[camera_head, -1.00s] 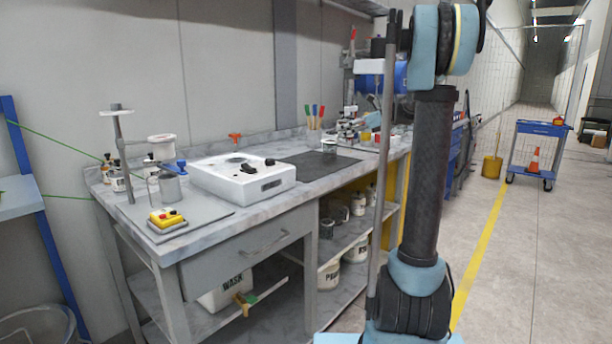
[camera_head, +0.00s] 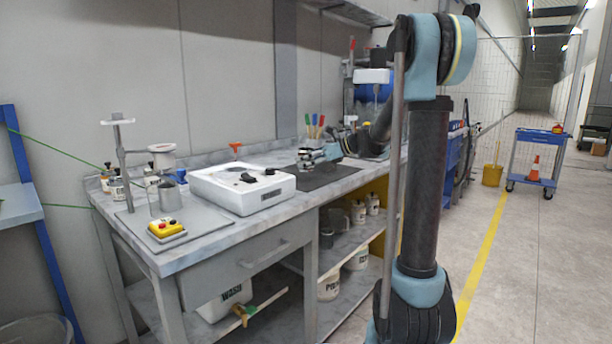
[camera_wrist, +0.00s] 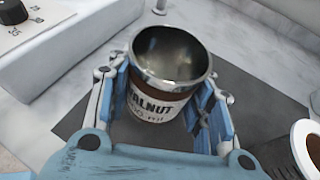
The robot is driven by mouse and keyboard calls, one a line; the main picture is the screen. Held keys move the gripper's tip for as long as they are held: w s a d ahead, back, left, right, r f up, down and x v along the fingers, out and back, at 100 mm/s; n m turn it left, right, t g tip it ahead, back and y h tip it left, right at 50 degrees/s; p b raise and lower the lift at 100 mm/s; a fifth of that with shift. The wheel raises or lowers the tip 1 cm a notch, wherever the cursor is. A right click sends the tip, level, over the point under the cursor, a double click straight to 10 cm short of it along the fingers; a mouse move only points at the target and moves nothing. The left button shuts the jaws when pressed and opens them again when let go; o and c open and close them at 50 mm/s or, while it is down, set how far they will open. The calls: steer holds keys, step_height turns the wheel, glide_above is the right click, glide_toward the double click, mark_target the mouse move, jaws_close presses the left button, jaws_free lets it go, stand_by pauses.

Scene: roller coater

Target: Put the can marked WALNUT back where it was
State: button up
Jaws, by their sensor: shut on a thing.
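The can marked WALNUT (camera_wrist: 165,108) has a white label, a brown body and an open, shiny metal rim. In the wrist view it sits between the two fingers of my gripper (camera_wrist: 165,118), which is shut on it. The can looks roughly upright over the dark grey mat (camera_wrist: 85,120); I cannot tell whether it touches the mat. In the head view my gripper (camera_head: 318,153) is low over the mat (camera_head: 325,175) on the bench, and the can there is small and partly hidden.
A white box with black knobs (camera_head: 235,190) stands left of the mat. A white container with brown contents (camera_wrist: 308,148) is close on the right in the wrist view. Brushes (camera_head: 315,122) stand behind. A yellow button box (camera_head: 166,230) is at the front left.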

mark_target(307, 171)
steer(key=shift+f, duration=2.2)
steer(key=o, duration=1.1)
steer(key=shift+f, duration=0.1)
steer(key=shift+o, duration=0.2)
